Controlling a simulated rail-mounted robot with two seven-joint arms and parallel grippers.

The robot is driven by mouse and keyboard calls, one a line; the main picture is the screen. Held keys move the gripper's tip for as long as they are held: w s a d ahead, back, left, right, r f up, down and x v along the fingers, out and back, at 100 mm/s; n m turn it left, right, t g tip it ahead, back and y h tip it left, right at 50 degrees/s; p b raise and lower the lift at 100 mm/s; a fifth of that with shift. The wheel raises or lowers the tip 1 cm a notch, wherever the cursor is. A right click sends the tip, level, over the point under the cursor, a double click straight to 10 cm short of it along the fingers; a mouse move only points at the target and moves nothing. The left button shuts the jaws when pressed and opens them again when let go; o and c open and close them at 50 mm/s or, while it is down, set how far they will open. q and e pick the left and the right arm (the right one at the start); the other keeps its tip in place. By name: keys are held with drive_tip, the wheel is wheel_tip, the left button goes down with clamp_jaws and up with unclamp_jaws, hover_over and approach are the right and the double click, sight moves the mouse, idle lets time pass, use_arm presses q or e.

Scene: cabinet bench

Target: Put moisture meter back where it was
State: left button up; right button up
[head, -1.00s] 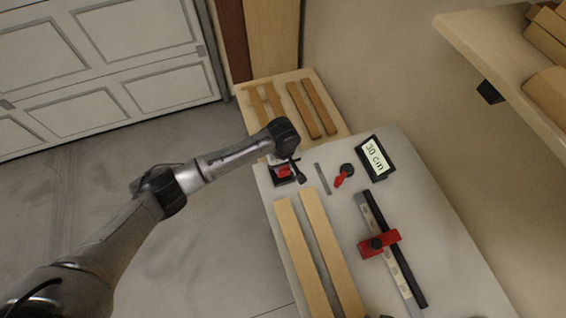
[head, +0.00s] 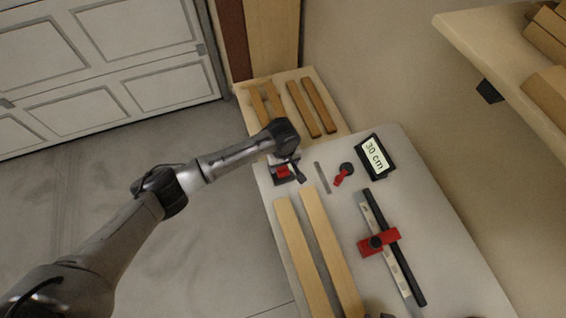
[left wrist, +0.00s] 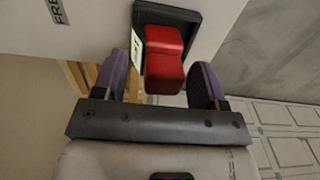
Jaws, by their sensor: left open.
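The moisture meter, which I take to be the red block-shaped device (left wrist: 163,62), sits in a dark tray or holder (left wrist: 185,17) in the left wrist view. In the head view the red device (head: 283,171) is at the bench's far left corner, partly hidden by my left gripper. My left gripper (head: 294,172) is right at the device. In the left wrist view my left gripper (left wrist: 168,85) has its two purple-padded fingers apart, one on each side of the red device, with visible gaps. My right gripper is not in view.
On the bench are two long wooden strips (head: 334,251), a red-and-black fence stop (head: 378,242), a "30 cm" display (head: 376,157) and a small red-handled item (head: 343,174). Shorter strips lie on a wooden board (head: 337,122) behind. A shelf (head: 500,50) overhangs at upper right.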

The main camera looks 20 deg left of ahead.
use_arm(q)
wheel_tip(320, 180, up, 13)
drive_tip(key=shift+f+p, duration=0.2)
drive_tip(key=shift+p, duration=0.2)
drive_tip(key=s+d+f+m+h, duration=0.1)
drive_tip(key=s+f+m, duration=0.1)
drive_tip(key=s, duration=0.3)
drive_tip(key=s+d+f+m+t+h, duration=0.1)
drive_tip(key=s+d+f+m, duration=0.1)
drive_tip(key=s+f, duration=0.2)
drive_tip(key=s+d+f+m, duration=0.1)
drive_tip(key=s+f+m, duration=0.1)
drive_tip(key=s, duration=0.4)
drive_tip(key=shift+s+d+f+t+h, duration=0.1)
drive_tip(key=shift+d+f+t+h, duration=0.1)
drive_tip(key=shift+f, duration=0.2)
drive_tip(key=shift+s+d+f+t+h, duration=0.1)
drive_tip(key=shift+f+h, duration=0.1)
drive_tip(key=shift+f, duration=0.2)
drive_tip(key=s+a+m+t+y, duration=0.1)
drive_tip(key=s+a+m, duration=0.1)
drive_tip(key=s+a, duration=0.3)
drive_tip(key=s+a+m+t+y, duration=0.1)
drive_tip(key=s+a, duration=0.4)
drive_tip(key=s, duration=0.7)
drive_tip(key=shift+s+a+m+y, duration=0.3)
drive_tip(key=shift+s+m, duration=0.1)
drive_tip(key=shift+m, duration=0.1)
